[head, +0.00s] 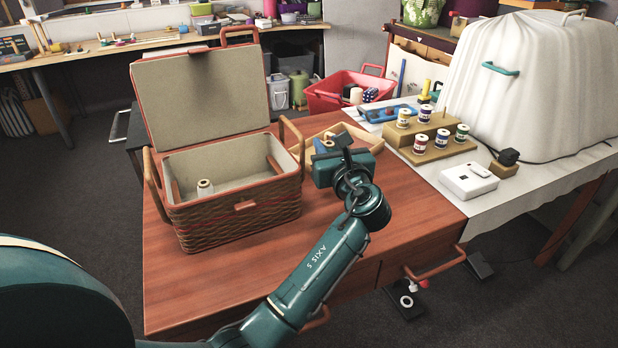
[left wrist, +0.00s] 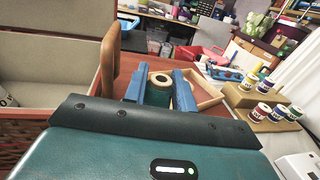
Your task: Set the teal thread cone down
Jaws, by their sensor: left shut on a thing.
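My left gripper (head: 322,146) is over the red-brown wooden table, just right of the sewing basket. It also shows in the left wrist view (left wrist: 160,88), with its two blue fingers shut on the teal thread cone (left wrist: 160,79). In the head view the gripper hides the cone. Whether the cone touches the surface below cannot be told. A shallow wooden tray (head: 369,134) lies right behind the gripper. My right gripper is in neither view.
The wicker basket (head: 238,214) stands open, with a pale spool (head: 205,188) inside and handles sticking up. A wooden spool stand (head: 430,152) with several spools and a white box (head: 468,181) are on the right. The table front (head: 230,285) is clear.

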